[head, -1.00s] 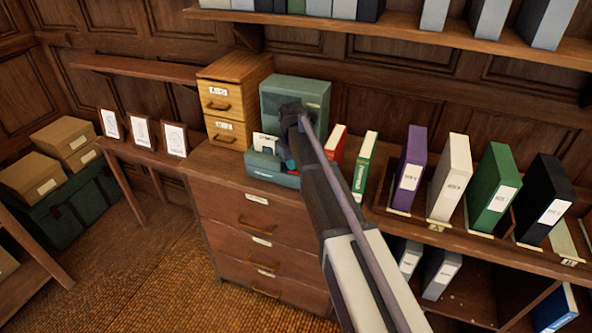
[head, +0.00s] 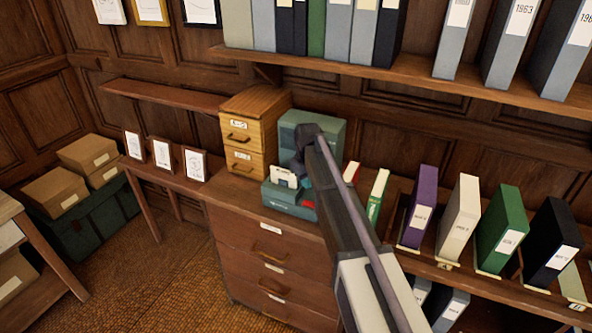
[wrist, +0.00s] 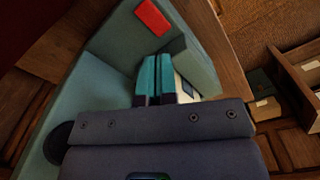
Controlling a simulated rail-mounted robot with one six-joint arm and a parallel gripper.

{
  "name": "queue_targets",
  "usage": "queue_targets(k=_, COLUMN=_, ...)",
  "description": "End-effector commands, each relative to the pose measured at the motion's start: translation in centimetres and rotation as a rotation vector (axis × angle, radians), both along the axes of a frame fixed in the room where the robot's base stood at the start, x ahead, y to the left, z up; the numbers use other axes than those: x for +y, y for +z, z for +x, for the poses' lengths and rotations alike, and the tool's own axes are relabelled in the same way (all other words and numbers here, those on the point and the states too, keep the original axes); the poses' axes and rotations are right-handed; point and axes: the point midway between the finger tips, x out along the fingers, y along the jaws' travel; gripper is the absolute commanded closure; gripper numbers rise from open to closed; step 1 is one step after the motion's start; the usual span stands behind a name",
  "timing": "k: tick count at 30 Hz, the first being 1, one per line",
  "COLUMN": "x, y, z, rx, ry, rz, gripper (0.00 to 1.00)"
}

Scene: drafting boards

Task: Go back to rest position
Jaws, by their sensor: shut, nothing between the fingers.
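My gripper (head: 300,170) is at the teal card box (head: 292,197) on the wooden cabinet, in front of its raised lid. My dark arm hides the box's right part and most of my fingers. In the wrist view, the two teal fingers of my gripper (wrist: 153,78) lie side by side, shut, with nothing between them. They point into the teal box (wrist: 100,62). White cards (head: 284,176) stand in the box left of my gripper. The wrist view shows a red patch (wrist: 153,18) on the box, beyond the fingertips.
A wooden drawer unit (head: 254,120) stands left of the box. Red and green books and several binders (head: 462,220) stand to the right. An upper shelf (head: 420,78) of binders overhangs behind. Three small frames (head: 162,153) stand on a side table. Floor (head: 150,260) is open at the front left.

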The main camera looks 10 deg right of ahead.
Motion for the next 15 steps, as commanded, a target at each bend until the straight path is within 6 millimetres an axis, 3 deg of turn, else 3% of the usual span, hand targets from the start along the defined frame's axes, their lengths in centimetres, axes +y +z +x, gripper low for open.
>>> queue_targets(k=3, x=0.0, y=0.0, z=-0.3, rx=0.0, ry=-0.07, rz=0.0, gripper=1.0)
queue_targets(k=5, x=0.0, y=0.0, z=-4.2, rx=0.001, ry=-0.159, rz=0.0, gripper=1.0)
queue_targets(k=9, x=0.0, y=-0.5, z=-16.0, rx=0.0, ry=-0.34, rz=-0.001, gripper=1.0)
queue_targets(k=12, x=0.0, y=-0.8, z=-23.5, rx=0.0, ry=-0.426, rz=-0.001, gripper=1.0)
queue_targets(k=15, x=0.0, y=-1.1, z=-28.2, rx=0.0, ry=-0.451, rz=-0.001, gripper=1.0)
